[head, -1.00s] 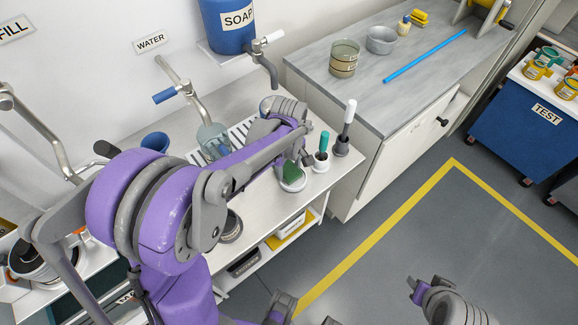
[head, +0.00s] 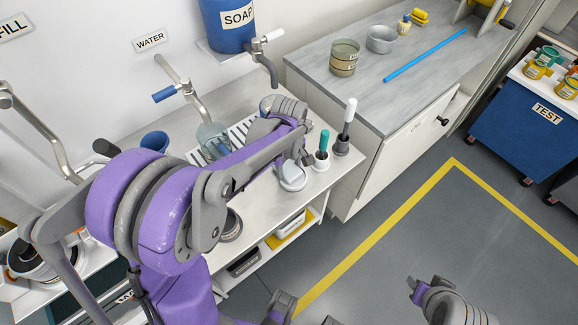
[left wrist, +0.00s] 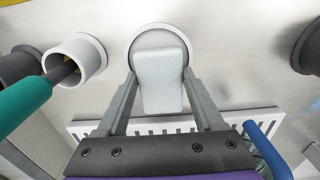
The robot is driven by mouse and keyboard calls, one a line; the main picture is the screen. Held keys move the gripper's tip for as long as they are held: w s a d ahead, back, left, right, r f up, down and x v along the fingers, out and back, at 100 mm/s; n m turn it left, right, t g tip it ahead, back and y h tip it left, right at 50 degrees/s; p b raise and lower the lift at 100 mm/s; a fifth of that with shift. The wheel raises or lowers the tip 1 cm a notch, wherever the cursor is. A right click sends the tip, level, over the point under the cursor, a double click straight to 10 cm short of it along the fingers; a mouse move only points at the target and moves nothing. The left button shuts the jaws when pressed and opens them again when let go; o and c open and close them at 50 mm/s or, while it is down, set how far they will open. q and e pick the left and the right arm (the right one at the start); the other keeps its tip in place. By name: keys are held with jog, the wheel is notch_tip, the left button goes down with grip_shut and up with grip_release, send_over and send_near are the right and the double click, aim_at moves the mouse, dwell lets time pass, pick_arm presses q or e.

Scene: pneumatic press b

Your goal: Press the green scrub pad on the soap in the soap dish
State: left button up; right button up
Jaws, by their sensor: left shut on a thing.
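My left gripper (left wrist: 158,80) is shut on a pale, off-white block (left wrist: 159,82), at the spot where the green scrub pad showed before. No green shows on it now. It lies over the round white soap dish (left wrist: 134,40), which also shows in the head view (head: 292,184). The block hides most of the dish's inside, so I cannot see the soap separately or tell how firmly they touch. In the head view my left gripper (head: 300,160) points down at the dish. My right gripper (head: 418,291) is at the lower right, over the floor, its jaws unclear.
A green-handled brush (head: 323,141) stands in a white cup beside the dish, with a white-handled brush (head: 349,118) in a dark cup beyond. A slotted tray (left wrist: 150,125) and a clear jar (head: 213,138) are close by. A dark round thing (left wrist: 309,48) is on the other side.

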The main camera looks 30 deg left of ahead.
aim_at(289, 170)
dwell(0.4)
pick_arm(q)
jog(key=shift+r+p, duration=2.15)
jog(key=shift+r, duration=1.35)
jog(key=shift+s+f, duration=0.1)
